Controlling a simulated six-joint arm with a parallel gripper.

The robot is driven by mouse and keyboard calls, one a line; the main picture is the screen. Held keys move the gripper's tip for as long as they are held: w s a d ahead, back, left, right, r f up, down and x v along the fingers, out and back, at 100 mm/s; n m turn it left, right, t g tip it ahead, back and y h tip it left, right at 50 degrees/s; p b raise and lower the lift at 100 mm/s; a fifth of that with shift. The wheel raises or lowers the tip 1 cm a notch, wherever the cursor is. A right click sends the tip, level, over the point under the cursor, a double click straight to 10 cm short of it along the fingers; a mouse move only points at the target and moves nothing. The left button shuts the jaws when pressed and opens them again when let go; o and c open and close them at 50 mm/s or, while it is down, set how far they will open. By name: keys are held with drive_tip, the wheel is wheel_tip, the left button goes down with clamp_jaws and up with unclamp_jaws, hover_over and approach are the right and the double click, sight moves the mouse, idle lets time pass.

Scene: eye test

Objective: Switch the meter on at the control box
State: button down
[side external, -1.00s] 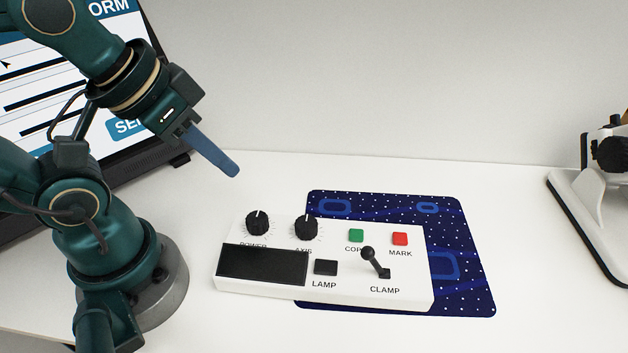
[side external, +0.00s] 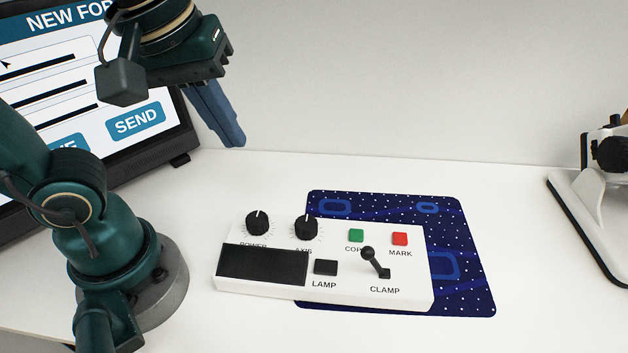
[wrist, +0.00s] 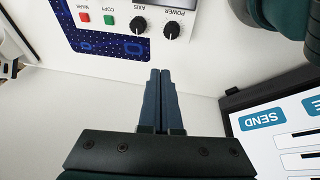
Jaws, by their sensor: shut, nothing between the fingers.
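The white control box (side external: 345,297) lies on the table, partly on a dark blue mat. It carries a POWER knob (side external: 257,222), an AXIS knob (side external: 305,227), a green COPY button (side external: 356,236), a red MARK button (side external: 400,239), a black LAMP button (side external: 325,267) and a CLAMP lever (side external: 374,262). A dark blank panel (side external: 262,265), perhaps the meter's display, fills its front left. My gripper (side external: 233,142) is shut and empty, in the air behind and above the POWER knob, apart from the box. In the wrist view its fingers (wrist: 160,74) are together, and the POWER knob (wrist: 172,30) shows beyond them.
The blue patterned mat (side external: 465,275) sticks out behind and right of the box. A screen with a SEND button (side external: 136,120) stands at the back left, close to my gripper. A white and black device (side external: 590,205) stands at the right edge. Table between is clear.

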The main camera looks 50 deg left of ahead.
drive_tip(key=w+d+r+n+g+y, duration=0.1)
drive_tip(key=w+d+n, duration=0.1)
drive_tip(key=d, duration=0.5)
drive_tip(key=m, duration=0.2)
hover_over(314, 268)
drive_tip(key=s+d, duration=0.2)
drive_tip(key=f, duration=0.2)
drive_tip(key=shift+s+d+y, duration=0.2)
drive_tip(key=shift+s+y, duration=0.1)
drive_tip(key=shift+f, duration=0.1)
drive_tip(key=x, duration=0.8)
drive_tip(key=s+x, duration=0.1)
drive_tip(key=x, duration=0.3)
drive_tip(key=shift+w+d+f, duration=0.1)
drive_tip(key=shift+d+f, duration=0.1)
drive_tip(key=shift+f, duration=0.85)
